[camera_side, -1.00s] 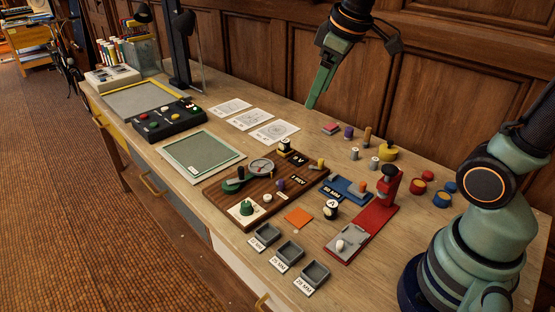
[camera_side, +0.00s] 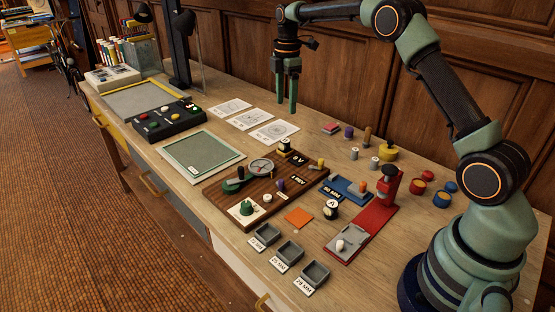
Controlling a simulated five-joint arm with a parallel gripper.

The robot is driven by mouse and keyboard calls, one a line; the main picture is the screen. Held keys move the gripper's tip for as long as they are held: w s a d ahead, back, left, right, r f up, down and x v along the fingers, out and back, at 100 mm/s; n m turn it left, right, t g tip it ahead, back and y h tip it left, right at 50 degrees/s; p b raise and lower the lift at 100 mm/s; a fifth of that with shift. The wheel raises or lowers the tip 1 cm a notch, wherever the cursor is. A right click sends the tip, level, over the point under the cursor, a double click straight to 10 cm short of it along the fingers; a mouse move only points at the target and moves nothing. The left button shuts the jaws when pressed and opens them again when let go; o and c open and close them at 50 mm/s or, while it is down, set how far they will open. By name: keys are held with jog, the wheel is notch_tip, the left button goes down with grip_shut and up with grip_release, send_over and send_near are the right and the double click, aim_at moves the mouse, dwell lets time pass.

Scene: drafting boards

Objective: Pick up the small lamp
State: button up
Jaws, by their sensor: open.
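My gripper (camera_side: 287,104) hangs in the air over the back of the table, fingers pointing down with a gap between them. It is open and empty. It appears behind and above the printed sheets, apart from every object. No thing is clearly recognisable as a small lamp. A dark lamp-like head (camera_side: 183,22) shows by the black post at the back left, and another dark shade (camera_side: 143,13) is farther left. Several small pegs and knobs stand on the table, too small to identify surely.
A brown wooden board (camera_side: 222,199) with a dial and knobs lies mid-table. Around it are a green-framed panel (camera_side: 201,154), a black button box (camera_side: 168,125), a red stand (camera_side: 378,219), grey trays (camera_side: 290,250) and blue and red pots (camera_side: 441,200). Printed sheets (camera_side: 274,131) lie flat behind.

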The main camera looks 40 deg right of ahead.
aim_at(285, 140)
notch_tip(285, 140, down, 13)
jog(key=shift+w+d+r, duration=0.1)
jog(key=shift+w+r, duration=0.05)
dwell(0.5)
grip_shut()
